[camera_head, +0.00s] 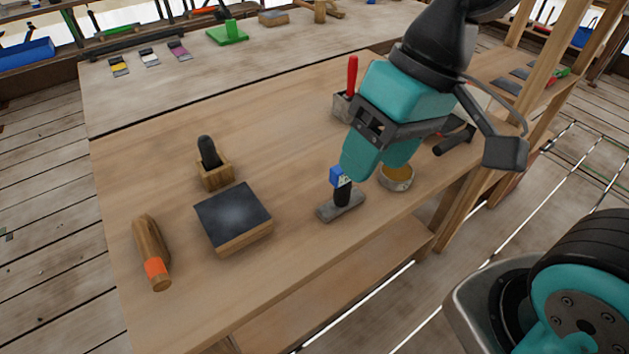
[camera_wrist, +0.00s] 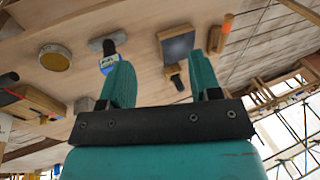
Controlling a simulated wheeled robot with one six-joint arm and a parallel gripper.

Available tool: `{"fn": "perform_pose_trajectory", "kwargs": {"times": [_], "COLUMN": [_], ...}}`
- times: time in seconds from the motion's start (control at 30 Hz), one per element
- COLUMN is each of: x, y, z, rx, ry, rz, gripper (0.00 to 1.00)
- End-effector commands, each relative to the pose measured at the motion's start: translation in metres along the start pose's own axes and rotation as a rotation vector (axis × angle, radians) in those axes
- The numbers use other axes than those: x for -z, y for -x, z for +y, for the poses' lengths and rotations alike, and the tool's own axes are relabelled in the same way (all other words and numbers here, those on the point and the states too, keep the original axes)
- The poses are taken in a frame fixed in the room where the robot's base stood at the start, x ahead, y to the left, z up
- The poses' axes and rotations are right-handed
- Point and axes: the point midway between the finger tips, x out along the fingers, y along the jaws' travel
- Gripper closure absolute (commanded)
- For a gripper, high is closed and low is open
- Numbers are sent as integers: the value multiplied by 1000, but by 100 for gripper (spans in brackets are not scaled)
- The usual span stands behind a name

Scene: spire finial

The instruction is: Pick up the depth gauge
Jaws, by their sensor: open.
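The depth gauge (camera_head: 341,200) appears to be the upright tool with a blue head, a dark stem and a flat grey foot, standing near the bench's front edge. In the wrist view the depth gauge (camera_wrist: 108,47) is at the upper left, beside the left finger, with its blue-and-white head towards me. My gripper (camera_head: 376,172) has teal fingers, is open and is above the bench just right of the gauge's head. In the wrist view my gripper (camera_wrist: 160,62) has nothing between its fingers. The head view does not show whether a finger touches the gauge.
A round tin (camera_head: 397,180) stands close right of the gauge. A dark-topped block (camera_head: 234,216), a wooden holder with a black handle (camera_head: 211,165) and an orange-banded wooden tool (camera_head: 152,252) are to the left. A red-handled tool (camera_head: 351,78) stands behind. Bare wood lies between block and gauge.

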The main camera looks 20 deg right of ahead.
Motion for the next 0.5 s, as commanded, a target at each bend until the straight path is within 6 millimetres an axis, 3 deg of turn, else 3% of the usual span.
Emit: {"fn": "perform_pose_trajectory", "kwargs": {"times": [0.1, 0.3, 0.5], "x": [38, 95, 124], "y": [9, 14, 13], "z": [24, 70, 102], "rx": [-56, -160, -224], "ry": [-385, -1082, -1516], "rz": [-14, 6, 47], "gripper": [43, 43, 43]}}
